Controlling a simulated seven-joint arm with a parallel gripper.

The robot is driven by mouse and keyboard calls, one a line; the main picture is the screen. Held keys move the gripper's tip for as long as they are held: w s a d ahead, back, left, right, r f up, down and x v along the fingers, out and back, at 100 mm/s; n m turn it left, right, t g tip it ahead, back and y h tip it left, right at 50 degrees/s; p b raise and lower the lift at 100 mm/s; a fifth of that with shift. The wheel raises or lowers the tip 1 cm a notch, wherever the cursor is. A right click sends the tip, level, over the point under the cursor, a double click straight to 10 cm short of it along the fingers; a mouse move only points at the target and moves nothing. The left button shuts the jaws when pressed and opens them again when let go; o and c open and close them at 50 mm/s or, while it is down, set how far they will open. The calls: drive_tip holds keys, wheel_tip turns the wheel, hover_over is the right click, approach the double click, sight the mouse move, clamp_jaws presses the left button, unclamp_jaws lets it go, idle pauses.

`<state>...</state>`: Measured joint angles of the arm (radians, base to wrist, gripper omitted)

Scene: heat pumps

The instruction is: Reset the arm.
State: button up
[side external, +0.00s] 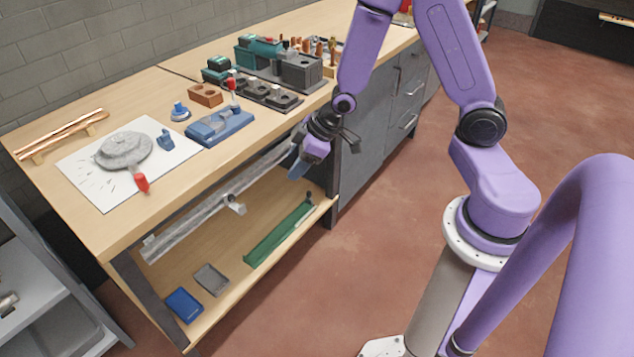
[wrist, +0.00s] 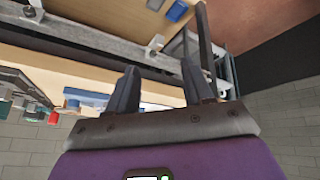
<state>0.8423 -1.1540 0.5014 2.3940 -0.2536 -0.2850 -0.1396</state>
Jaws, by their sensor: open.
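My gripper (side external: 297,160) is at the front edge of the workbench, beside its right-hand section, with the fingers pointing down and to the left. In the wrist view my gripper (wrist: 158,72) shows two dark fingers standing well apart with nothing between them. The purple arm is bent, with its elbow high at the top of the side view. The wooden workbench (side external: 65,105) is beyond the gripper, and its edge and rail also show in the wrist view.
A metal rail (side external: 225,198) runs along the bench front. Below it, the lower shelf (side external: 225,260) holds a green tray (side external: 280,235), a grey tray (side external: 212,279) and a blue tray (side external: 184,305). Tools and blocks crowd the benchtop. The red floor (side external: 345,265) in front is clear.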

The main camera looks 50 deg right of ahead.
drive_tip(key=s+a+r+n+g, duration=0.1)
drive_tip(key=s+a+r, duration=0.25)
drive_tip(key=s, duration=0.25)
drive_tip(key=s+a+r+n+g, duration=0.1)
drive_tip(key=s+a+r+g, duration=0.1)
drive_tip(key=s+r, duration=0.3)
drive_tip(key=s+d+r+n+g+h, duration=0.1)
drive_tip(key=s+r, duration=0.1)
drive_tip(key=s, duration=0.5)
drive_tip(key=s+d+r+n+g+h, duration=0.1)
drive_tip(key=s+r, duration=0.2)
drive_tip(key=s, duration=0.4)
drive_tip(key=shift+s+d, duration=0.2)
drive_tip(key=shift+s, duration=0.2)
